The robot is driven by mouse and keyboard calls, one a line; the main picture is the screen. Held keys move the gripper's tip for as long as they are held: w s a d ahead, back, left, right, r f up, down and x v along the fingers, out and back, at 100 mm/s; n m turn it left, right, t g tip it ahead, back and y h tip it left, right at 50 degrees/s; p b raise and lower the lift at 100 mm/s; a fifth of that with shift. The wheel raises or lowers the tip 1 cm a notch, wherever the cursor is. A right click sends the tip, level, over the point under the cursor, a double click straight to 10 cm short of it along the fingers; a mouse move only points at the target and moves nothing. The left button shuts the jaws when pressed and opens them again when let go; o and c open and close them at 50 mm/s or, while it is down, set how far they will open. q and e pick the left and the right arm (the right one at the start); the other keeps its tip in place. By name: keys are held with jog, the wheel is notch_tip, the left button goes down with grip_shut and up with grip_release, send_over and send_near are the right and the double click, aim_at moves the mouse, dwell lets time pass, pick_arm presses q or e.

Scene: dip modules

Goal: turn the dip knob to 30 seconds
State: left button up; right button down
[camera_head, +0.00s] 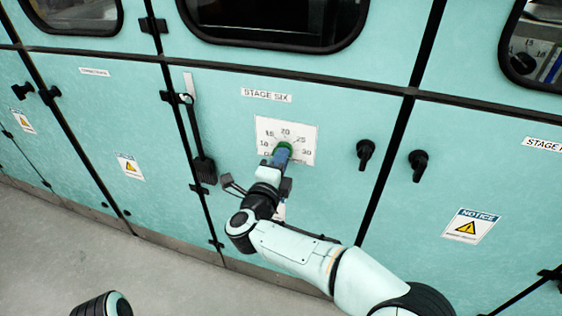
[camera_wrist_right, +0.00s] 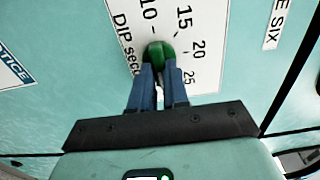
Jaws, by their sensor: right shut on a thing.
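The green dip knob (camera_head: 284,147) sits on a white dial plate (camera_head: 300,128) under the "STAGE SIX" label. The plate carries printed marks from 10 through 15, 20 and 25 to 30. My right gripper (camera_head: 280,156) reaches up to the plate from below, its blue fingers shut on the knob. In the right wrist view the knob (camera_wrist_right: 159,50) shows between the fingertips of the gripper (camera_wrist_right: 160,70), below the 15 and 20 marks, with "DIP" lettering to its left. The fingers hide part of the knob, and I cannot tell which mark it points to. My left gripper is out of view.
Two black knobs (camera_head: 365,153) and (camera_head: 418,164) stand out from the teal panels to the right. A black handle (camera_head: 204,168) hangs on the left, close to my right wrist. A notice sign (camera_head: 470,227) is at lower right. Clear grey floor (camera_head: 60,240) lies at lower left.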

jog(key=shift+a, duration=0.1)
dwell(0.3)
jog(key=c, duration=1.1)
grip_release()
jog(key=shift+s, duration=0.1)
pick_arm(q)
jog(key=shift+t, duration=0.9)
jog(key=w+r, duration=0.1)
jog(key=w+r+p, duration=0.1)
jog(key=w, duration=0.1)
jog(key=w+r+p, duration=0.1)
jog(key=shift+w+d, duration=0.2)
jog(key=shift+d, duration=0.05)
pick_arm(e)
jog(key=v, duration=1.3)
jog(key=shift+s, duration=0.1)
